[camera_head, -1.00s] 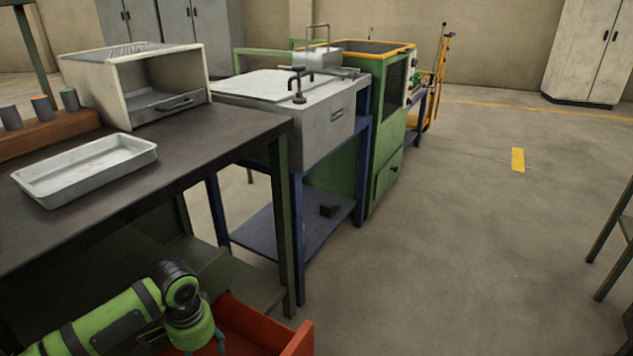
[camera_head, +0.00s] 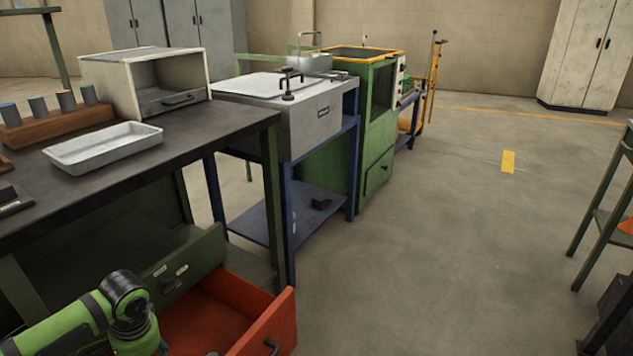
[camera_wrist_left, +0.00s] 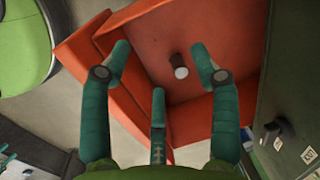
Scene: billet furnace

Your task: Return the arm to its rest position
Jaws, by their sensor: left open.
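My left arm (camera_head: 120,310) comes in at the bottom left of the head view; its fingers are below the frame there. In the left wrist view my left gripper (camera_wrist_left: 162,48) is open, its green fingers spread above the pulled-out red drawer (camera_wrist_left: 230,20). A small dark cylinder with a pale end (camera_wrist_left: 180,66) lies in the drawer beyond the fingertips, apart from them. The red drawer also shows in the head view (camera_head: 275,312), open under the workbench beside the arm. My right gripper is not in view.
The dark workbench (camera_head: 200,137) carries a metal tray (camera_head: 75,160), an open-fronted box (camera_head: 110,85) and a wooden rack of cylinders (camera_head: 62,128). A sink-like unit (camera_head: 310,128) and a green machine (camera_head: 375,150) stand beyond. The floor (camera_head: 430,240) at centre right is clear.

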